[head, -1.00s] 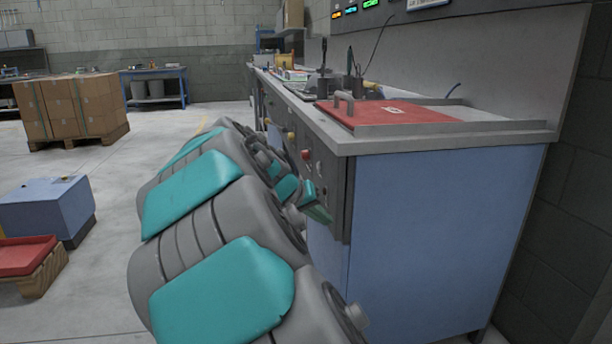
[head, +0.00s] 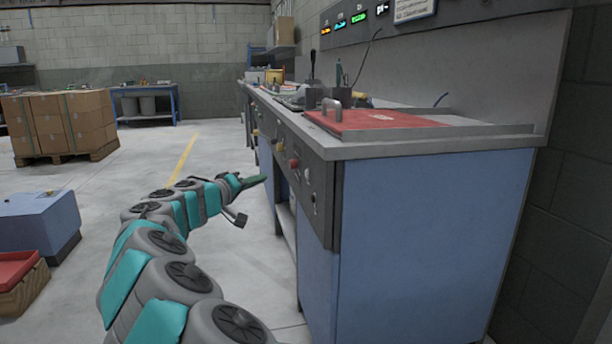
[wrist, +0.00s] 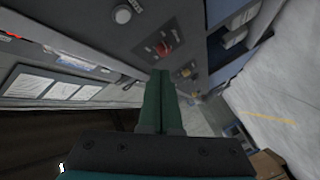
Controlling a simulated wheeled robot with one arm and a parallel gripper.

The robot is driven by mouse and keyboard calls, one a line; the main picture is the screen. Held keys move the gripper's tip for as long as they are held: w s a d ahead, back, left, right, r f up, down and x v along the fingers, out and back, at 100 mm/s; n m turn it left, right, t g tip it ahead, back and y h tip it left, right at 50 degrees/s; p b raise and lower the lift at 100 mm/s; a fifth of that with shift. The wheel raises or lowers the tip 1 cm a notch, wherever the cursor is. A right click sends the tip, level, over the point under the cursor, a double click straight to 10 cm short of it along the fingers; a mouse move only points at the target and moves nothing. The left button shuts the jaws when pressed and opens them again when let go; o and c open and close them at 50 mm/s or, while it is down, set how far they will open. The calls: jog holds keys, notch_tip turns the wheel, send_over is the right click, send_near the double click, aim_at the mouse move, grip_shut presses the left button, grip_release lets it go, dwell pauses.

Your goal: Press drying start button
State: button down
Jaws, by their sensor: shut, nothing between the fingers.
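The dark control panel (head: 322,195) is on the front face of the blue bench. It carries a red button (head: 293,164) and small light controls (head: 307,174). In the wrist view I see a round white button (wrist: 122,15), the red control (wrist: 163,48) and a yellow one (wrist: 187,70). I cannot read which one is marked drying start. My gripper (head: 264,179) is shut and empty, left of the panel in the head view, its fingers pointing toward it. In the wrist view its green fingers (wrist: 160,74) end just below the red control, apparently without touching it.
The bench top holds a red lid (head: 375,119) with a metal handle. Lit displays (head: 340,24) are on the panel above. A blue box (head: 38,225) and a red tray (head: 15,267) stand at left, boxes on a pallet (head: 62,122) behind. The floor between is clear.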

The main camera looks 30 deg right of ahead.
aim_at(307, 174)
jog(key=s+d, duration=0.2)
jog(key=d, duration=0.6)
jog(key=shift+s+d, duration=0.2)
jog(key=shift+d, duration=0.05)
dwell(1.7)
jog(key=shift+d+b, duration=0.1)
jog(key=shift+b, duration=0.25)
jog(key=shift+s+d, duration=0.15)
jog(key=shift+d, duration=0.15)
jog(key=shift+s+d+b, duration=0.1)
jog(key=shift+d+b, duration=0.25)
jog(key=shift+b, duration=0.2)
dwell(0.4)
dwell(0.3)
jog(key=shift+w+a, duration=0.25)
jog(key=shift+a, duration=0.55)
